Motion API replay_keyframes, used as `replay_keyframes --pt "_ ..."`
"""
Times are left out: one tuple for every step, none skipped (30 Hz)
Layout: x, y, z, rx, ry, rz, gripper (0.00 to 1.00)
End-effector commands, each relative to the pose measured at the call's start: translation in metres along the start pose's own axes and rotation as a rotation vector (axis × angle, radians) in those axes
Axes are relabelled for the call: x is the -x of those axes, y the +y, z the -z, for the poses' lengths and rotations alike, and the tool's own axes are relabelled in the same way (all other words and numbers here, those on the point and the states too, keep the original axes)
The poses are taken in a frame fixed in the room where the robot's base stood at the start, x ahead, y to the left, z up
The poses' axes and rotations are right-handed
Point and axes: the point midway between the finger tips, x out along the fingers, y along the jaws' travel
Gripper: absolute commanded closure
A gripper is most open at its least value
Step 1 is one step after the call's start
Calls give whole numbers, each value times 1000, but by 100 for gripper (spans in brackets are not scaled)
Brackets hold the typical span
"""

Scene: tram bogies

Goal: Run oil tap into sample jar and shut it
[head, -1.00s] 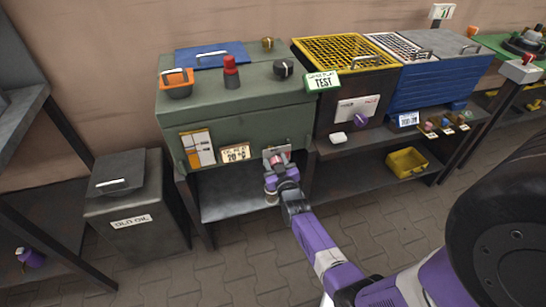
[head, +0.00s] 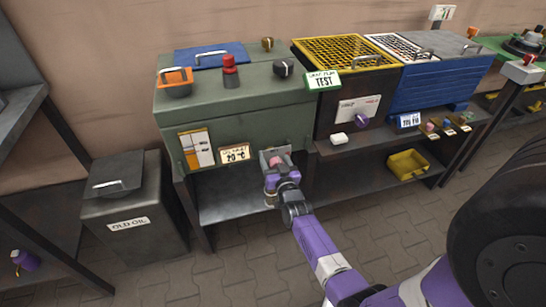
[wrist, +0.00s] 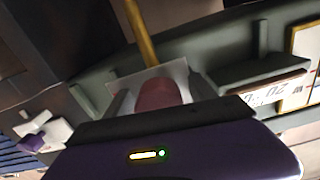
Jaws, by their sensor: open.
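The green oil test box (head: 240,118) has a pale plate (head: 267,155) at its lower front right, with a red tap handle (head: 277,161) on it. In the wrist view the handle (wrist: 158,93) is a dull red, rounded block in front of the plate, between my finger tips. A brass pipe (wrist: 140,32) runs from the plate. My gripper (head: 281,172) is open around or just in front of the handle; contact cannot be told. A small jar-like shape (head: 271,201) shows just below my gripper, mostly hidden; its contents cannot be seen.
A label reading 20 °C (head: 235,154) is left of the tap. The shelf (head: 228,205) under the box looks bare at left. An OLD OIL bin (head: 135,205) stands left. A yellow tray (head: 408,164) is on the lower shelf at right.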

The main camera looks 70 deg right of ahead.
Motion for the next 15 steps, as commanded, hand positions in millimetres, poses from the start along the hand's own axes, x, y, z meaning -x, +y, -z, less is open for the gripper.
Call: replay_keyframes --pt "0 0 0 0 0 0 36" --pt "1 0 0 0 0 0 36" --pt "3 0 0 0 -1 0 36" --pt "5 0 0 -1 -1 0 36" --pt "8 0 0 -1 -1 1 36" --pt "12 0 1 1 -1 1 36" --pt "17 0 1 1 -2 1 36" --pt "22 0 1 0 -3 1 36" --pt "28 0 1 1 -3 1 36" --pt "34 0 1 1 -3 0 36" --pt "39 0 1 1 -2 1 36" --pt "46 0 1 0 -3 1 36" --pt "50 0 1 1 -3 1 36" --pt "55 0 1 0 -2 1 36" --pt "60 0 0 0 -3 0 36"
